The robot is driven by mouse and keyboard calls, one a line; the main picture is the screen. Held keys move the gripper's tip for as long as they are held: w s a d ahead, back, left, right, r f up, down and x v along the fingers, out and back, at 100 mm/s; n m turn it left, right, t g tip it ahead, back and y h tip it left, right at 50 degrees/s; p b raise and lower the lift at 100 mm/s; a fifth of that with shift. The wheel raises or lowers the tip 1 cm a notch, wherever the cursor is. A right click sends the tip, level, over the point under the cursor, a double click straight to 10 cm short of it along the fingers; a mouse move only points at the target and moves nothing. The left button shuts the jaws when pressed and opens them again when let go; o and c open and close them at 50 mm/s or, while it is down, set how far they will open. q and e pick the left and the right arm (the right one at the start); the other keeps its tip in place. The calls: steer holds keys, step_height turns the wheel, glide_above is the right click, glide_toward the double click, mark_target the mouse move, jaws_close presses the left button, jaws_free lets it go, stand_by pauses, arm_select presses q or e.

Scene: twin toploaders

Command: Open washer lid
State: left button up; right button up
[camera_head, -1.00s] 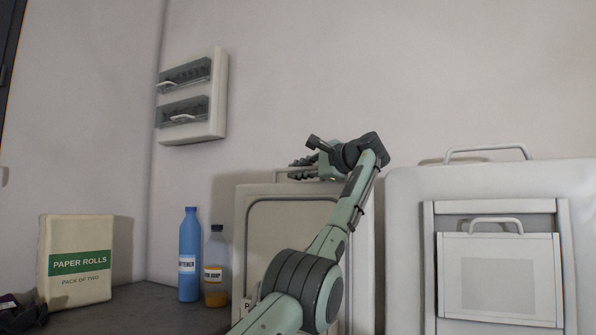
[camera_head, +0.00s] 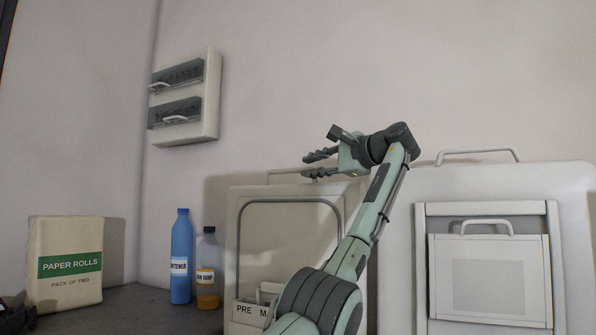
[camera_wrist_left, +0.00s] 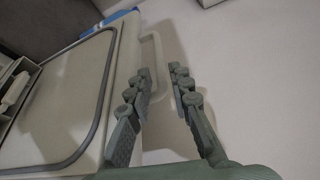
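The left washer's pale lid (camera_head: 285,250) stands upright against the wall, with a dark grey loop on its face and labelled compartments low down. Its white handle (camera_head: 285,172) sticks up from the top edge. My left gripper (camera_head: 308,165) is just above that edge, at the handle's right end. In the left wrist view its two fingers (camera_wrist_left: 158,70) are apart, and the handle (camera_wrist_left: 153,50) shows near them; I see no grip on it. The right washer's white lid (camera_head: 400,220) also stands upright, with a handle (camera_head: 480,152) on top. My right gripper is out of view.
Left of the washers, a blue softener bottle (camera_head: 181,255), a soap bottle (camera_head: 207,270) and a paper rolls pack (camera_head: 65,265) stand on a dark surface (camera_head: 130,310). A wall box (camera_head: 205,100) hangs above. The wall above the lids is clear.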

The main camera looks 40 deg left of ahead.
arm_select(q)
steer(key=shift+s+d+r, duration=0.1)
steer(key=shift+s+d, duration=0.05)
steer(key=shift+d, duration=0.8)
steer(key=shift+s+d+r, duration=0.1)
steer(key=shift+s+d, duration=0.05)
steer(key=shift+d, duration=0.75)
steer(key=shift+f, duration=0.1)
